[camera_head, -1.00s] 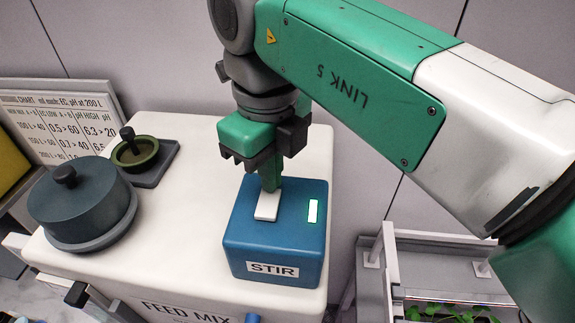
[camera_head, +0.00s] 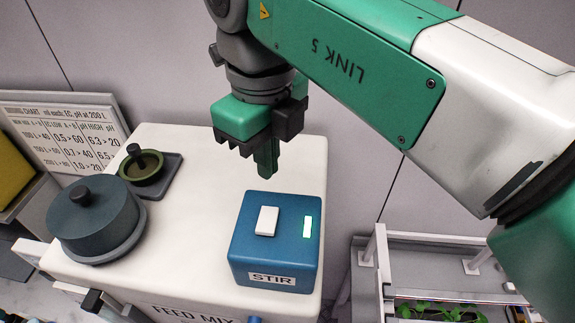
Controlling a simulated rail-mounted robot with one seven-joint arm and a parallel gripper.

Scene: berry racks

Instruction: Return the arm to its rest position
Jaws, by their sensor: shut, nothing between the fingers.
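My gripper (camera_head: 266,172) points down above the far side of the blue STIR box (camera_head: 272,255). Its green fingers are together with nothing between them, and their tips are clear of the box. The box has a white rocker switch (camera_head: 266,221) on top and a lit green-white indicator (camera_head: 308,227) to the right of it. My green and white arm reaches in from the right side of the picture.
The box stands on the white FEED MIX tank (camera_head: 170,262). A dark lidded pot (camera_head: 95,220) and a small olive cup (camera_head: 143,168) stand to its left. A printed chart (camera_head: 60,130) leans behind. A rack with green plants (camera_head: 440,309) is at lower right.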

